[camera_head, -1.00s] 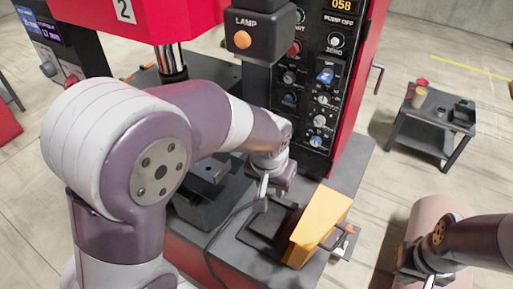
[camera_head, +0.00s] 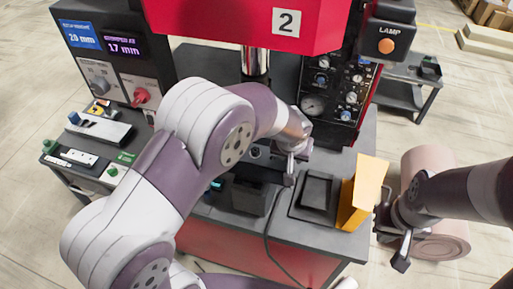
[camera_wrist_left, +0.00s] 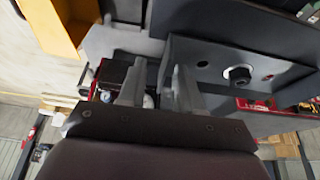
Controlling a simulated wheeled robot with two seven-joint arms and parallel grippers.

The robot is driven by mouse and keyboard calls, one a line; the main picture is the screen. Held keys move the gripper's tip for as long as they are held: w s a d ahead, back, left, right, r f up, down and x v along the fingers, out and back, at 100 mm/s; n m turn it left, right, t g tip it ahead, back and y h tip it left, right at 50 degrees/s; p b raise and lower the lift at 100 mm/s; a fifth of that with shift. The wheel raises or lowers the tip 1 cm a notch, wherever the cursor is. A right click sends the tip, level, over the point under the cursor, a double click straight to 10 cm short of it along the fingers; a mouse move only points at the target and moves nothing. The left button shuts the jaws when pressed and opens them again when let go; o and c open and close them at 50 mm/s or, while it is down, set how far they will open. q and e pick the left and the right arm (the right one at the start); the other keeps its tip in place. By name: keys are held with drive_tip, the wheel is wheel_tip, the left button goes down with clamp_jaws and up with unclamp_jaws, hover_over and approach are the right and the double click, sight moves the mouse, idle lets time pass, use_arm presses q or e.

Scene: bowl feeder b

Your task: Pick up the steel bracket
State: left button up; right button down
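I cannot make out the steel bracket for certain in either view. My left gripper (camera_head: 290,168) is over the press table, beside a shallow black tray (camera_head: 316,190), with its arm covering part of the table. In the left wrist view its two fingers (camera_wrist_left: 160,88) stand apart with nothing seen held between them. A grey block with a dark bolt or hole (camera_wrist_left: 238,76) lies just right of the fingers in that view. My right gripper (camera_head: 390,238) is off the table's right side, its fingers apart and empty, near a pinkish cylinder (camera_head: 447,243).
The red press head (camera_head: 240,25) and its control panel (camera_head: 335,90) stand behind the left arm. A dark block (camera_head: 248,196) stands left of the tray.

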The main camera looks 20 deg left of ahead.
use_arm(q)
drive_tip(key=shift+w+d+f, duration=0.2)
drive_tip(key=shift+s+a, duration=0.1)
drive_tip(key=shift+a, duration=0.25)
drive_tip(key=shift+c, duration=1.2)
drive_tip(key=shift+s+a+r, duration=0.15)
drive_tip(key=shift+s+a, duration=0.05)
drive_tip(key=shift+a, duration=0.05)
clamp_jaws()
drive_tip(key=shift+w+d, duration=0.2)
drive_tip(key=shift+d, duration=0.1)
drive_tip(key=shift+s+a, duration=0.1)
